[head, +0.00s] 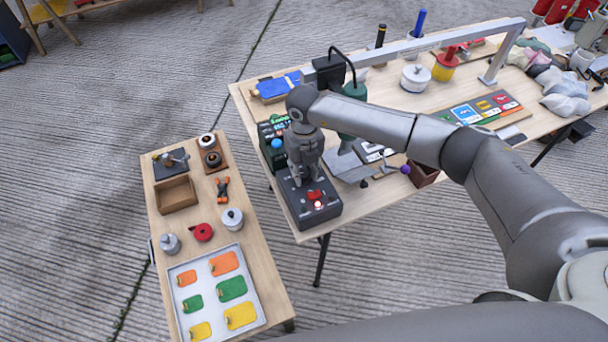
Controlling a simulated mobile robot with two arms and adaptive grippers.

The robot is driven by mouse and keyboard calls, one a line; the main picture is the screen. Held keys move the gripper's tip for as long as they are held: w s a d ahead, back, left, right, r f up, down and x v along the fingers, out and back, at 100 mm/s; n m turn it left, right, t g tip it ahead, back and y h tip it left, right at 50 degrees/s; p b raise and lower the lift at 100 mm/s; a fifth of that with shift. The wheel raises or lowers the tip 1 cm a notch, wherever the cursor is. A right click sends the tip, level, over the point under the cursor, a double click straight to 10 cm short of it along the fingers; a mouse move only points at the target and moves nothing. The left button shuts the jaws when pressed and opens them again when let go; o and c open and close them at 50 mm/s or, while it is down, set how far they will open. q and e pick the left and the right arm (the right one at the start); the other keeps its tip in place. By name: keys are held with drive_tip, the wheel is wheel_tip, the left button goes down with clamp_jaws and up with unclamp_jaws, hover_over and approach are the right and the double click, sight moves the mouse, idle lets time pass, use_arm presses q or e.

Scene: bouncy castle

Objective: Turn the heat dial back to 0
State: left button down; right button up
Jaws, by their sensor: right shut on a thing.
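A dark control box (296,206) sits at the left front corner of the large table. A red switch (315,195) and a small lit lamp (318,205) show on its top. My right gripper (309,183) points down at the top of this box, beside the red switch. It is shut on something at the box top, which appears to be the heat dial. The fingers hide the dial, so its pointer and setting cannot be read. My left gripper is not in view.
A green device (270,130) with a blue knob stands just behind the box. A grey metal plate (346,164) lies close on the right. A low side table (235,255) holds pots, a tray and coloured patches. Bare floor separates the tables.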

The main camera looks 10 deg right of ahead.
sight(304, 173)
drive_tip(key=n+b, duration=0.6)
drive_tip(key=shift+f, duration=0.2)
drive_tip(key=shift+r+n+b, duration=0.2)
drive_tip(key=shift+n+b, duration=1.25)
drive_tip(key=shift+n, duration=0.25)
drive_tip(key=o, duration=1.1)
drive_tip(key=shift+c, duration=0.2)
wheel_tip(304, 173, up, 12)
